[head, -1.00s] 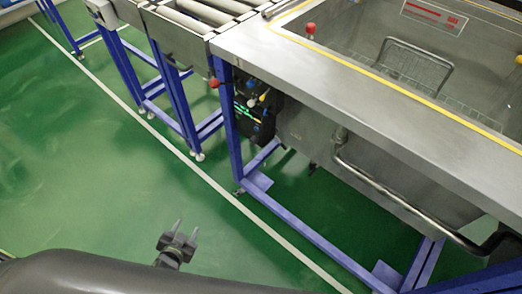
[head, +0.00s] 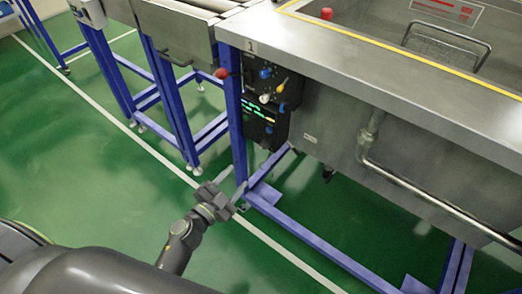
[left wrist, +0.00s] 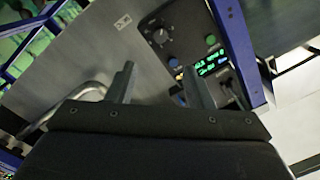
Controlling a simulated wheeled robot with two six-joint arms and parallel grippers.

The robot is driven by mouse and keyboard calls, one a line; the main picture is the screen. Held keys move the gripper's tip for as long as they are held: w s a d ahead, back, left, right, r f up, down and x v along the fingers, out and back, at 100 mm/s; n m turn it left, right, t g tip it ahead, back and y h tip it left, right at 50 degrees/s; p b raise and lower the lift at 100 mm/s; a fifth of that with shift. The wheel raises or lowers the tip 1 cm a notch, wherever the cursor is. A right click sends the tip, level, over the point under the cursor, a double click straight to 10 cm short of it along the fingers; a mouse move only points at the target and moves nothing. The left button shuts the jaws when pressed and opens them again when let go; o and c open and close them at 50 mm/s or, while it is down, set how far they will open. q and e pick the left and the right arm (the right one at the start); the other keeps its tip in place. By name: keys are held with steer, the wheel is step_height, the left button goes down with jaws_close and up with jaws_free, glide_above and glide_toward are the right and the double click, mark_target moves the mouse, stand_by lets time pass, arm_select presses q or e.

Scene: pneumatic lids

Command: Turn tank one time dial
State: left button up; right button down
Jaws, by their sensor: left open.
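The tank (head: 330,120) is a steel basin in a blue frame, with a small "1" label on its rim. A dark control panel (head: 262,118) with a lit green display hangs on its side, under the rim. In the left wrist view the panel shows a dark round dial (left wrist: 159,36) with pale marks around it, beside the lit display (left wrist: 211,64). My left gripper (head: 232,190) is open and empty, below and in front of the panel, apart from it. Its two fingers (left wrist: 158,84) point toward the panel in the wrist view. My right gripper is not in view.
A steel pipe (head: 420,192) runs along the tank's side. A red knob (head: 222,73) sticks out left of the panel. A blue frame bar (head: 310,240) runs low along the floor. Green floor (head: 90,160) is open at left.

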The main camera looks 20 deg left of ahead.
mark_target(263, 147)
arm_select(q)
steer(key=b+x, duration=0.1)
steer(key=x, duration=1)
steer(key=shift+w+d+f, duration=0.1)
steer(key=shift+w+f, duration=0.05)
steer(key=shift+w, duration=0.2)
steer(key=shift+b+x, duration=0.35)
steer(key=shift+x, duration=0.55)
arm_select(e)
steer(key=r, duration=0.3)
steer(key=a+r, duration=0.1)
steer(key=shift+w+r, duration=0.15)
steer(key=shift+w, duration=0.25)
arm_select(q)
steer(key=c, duration=1)
